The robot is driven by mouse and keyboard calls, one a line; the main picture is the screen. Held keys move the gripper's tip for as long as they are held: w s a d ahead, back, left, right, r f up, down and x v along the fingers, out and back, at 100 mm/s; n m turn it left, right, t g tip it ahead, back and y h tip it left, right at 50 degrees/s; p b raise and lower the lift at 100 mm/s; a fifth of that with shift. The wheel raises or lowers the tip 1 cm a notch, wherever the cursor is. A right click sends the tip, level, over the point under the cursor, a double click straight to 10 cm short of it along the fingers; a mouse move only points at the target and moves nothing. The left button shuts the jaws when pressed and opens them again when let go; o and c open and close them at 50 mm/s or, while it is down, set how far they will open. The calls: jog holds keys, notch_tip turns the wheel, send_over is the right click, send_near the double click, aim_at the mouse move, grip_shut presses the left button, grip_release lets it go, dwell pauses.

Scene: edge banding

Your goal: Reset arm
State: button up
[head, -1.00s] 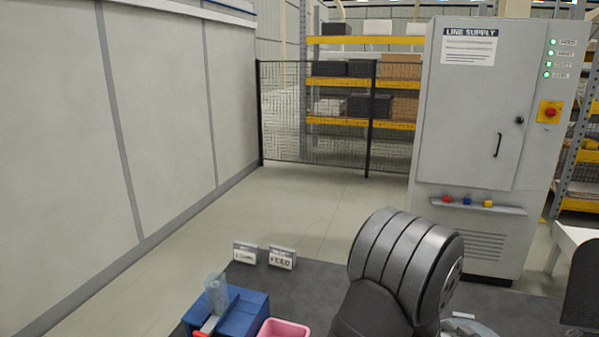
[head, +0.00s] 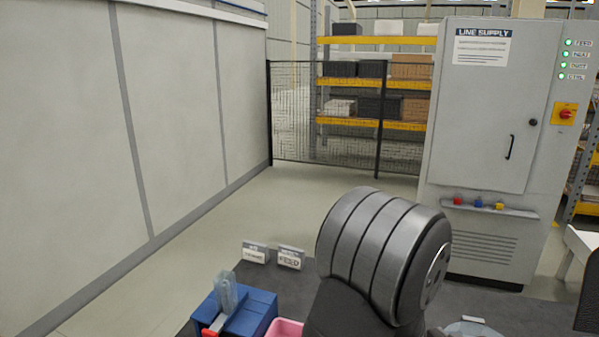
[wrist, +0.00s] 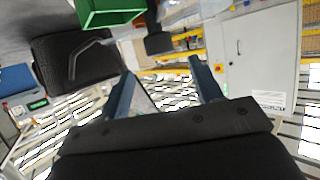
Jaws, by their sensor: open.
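My gripper (wrist: 160,92) shows in the wrist view with its two blue-grey fingers spread apart. It is open, and nothing is between the fingers. The wrist view is tilted, and the room appears rotated behind the fingers. In the head view a large grey joint of my arm (head: 385,255) stands in the lower middle, over the dark table (head: 255,275). My gripper is out of the head view.
A blue box (head: 245,318) with a clear bottle (head: 227,292) and a pink bin (head: 285,328) sit at the table's front. A grey cabinet (head: 485,150) stands beyond. A green bin (wrist: 108,12) shows in the wrist view.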

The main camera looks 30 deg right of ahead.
jog(key=v, duration=1)
jog(key=x, duration=1.8)
jog(key=shift+d+f, duration=0.15)
jog(key=shift+w+m+g, duration=0.1)
jog(key=shift+m+g, duration=0.2)
jog(key=shift+g, duration=0.1)
jog(key=shift+m+g, duration=0.3)
jog(key=shift+m+g, duration=0.5)
jog(key=shift+g, duration=0.1)
jog(key=shift+m+g+y, duration=0.7)
jog(key=shift+m+g, duration=0.8)
jog(key=shift+g, duration=0.2)
jog(key=v, duration=0.8)
